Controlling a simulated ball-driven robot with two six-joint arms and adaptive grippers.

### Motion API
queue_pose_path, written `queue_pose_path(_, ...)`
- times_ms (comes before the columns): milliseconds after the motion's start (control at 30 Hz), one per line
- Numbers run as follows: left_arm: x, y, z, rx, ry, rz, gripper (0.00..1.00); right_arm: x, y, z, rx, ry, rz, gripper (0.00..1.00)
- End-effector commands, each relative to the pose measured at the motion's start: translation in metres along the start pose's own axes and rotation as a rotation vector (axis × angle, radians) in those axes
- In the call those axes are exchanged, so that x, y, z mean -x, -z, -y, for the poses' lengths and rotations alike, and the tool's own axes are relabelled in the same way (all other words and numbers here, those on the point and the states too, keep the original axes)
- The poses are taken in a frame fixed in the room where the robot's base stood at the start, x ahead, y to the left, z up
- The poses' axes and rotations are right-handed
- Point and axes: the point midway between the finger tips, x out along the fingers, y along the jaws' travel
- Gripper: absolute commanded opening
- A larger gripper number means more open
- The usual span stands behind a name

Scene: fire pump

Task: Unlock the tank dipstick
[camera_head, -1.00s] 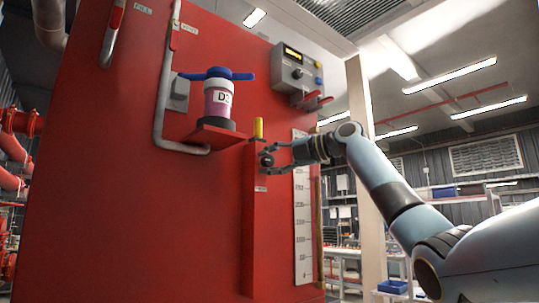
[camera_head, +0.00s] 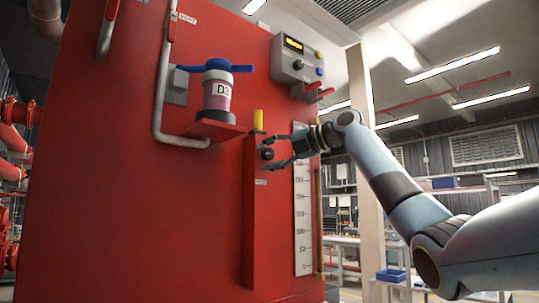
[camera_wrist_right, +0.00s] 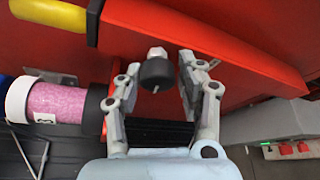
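The tank dipstick shows as a yellow handle (camera_head: 258,120) standing out of the top of a narrow red upright housing (camera_head: 256,220) on the tank's front. In the right wrist view the yellow handle (camera_wrist_right: 48,14) lies at the upper left. A black lock knob (camera_head: 267,154) sticks out of the housing below the handle. My right gripper (camera_head: 275,151) is open at the knob. In the right wrist view its two fingers (camera_wrist_right: 158,66) stand on either side of the black knob (camera_wrist_right: 157,74), with small gaps showing. My left gripper is not in view.
A white level scale (camera_head: 302,215) is on the tank right of the housing. A pink container marked D3 (camera_head: 217,97) with a blue handle stands on a red shelf (camera_head: 215,130) to the left. A grey control box (camera_head: 298,62) is above the gripper.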

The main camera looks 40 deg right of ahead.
Motion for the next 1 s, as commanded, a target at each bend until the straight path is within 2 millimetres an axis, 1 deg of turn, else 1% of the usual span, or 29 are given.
queue_pose_path(33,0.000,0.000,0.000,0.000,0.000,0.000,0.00,0.000,0.000,0.000,0.000,-0.001,0.001,0.47)
queue_pose_path(100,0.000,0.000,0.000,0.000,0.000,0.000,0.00,0.000,0.000,-0.001,0.000,-0.002,0.001,0.55)
queue_pose_path(367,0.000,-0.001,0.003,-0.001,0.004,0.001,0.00,0.002,-0.001,-0.002,0.001,-0.003,0.003,0.55)
queue_pose_path(467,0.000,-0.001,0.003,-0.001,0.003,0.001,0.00,0.009,-0.002,-0.001,0.002,-0.002,0.005,0.55)
queue_pose_path(567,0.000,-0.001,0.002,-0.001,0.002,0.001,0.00,0.025,-0.002,0.000,0.004,0.000,0.007,0.55)
queue_pose_path(800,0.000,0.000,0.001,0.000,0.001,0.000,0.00,0.081,-0.002,0.001,0.004,0.004,0.007,0.55)
queue_pose_path(900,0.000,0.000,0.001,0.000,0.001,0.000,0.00,0.098,-0.002,0.001,0.003,0.003,0.006,0.55)
queue_pose_path(1000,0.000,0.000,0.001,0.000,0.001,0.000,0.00,0.110,-0.001,0.001,0.002,0.001,0.005,0.55)
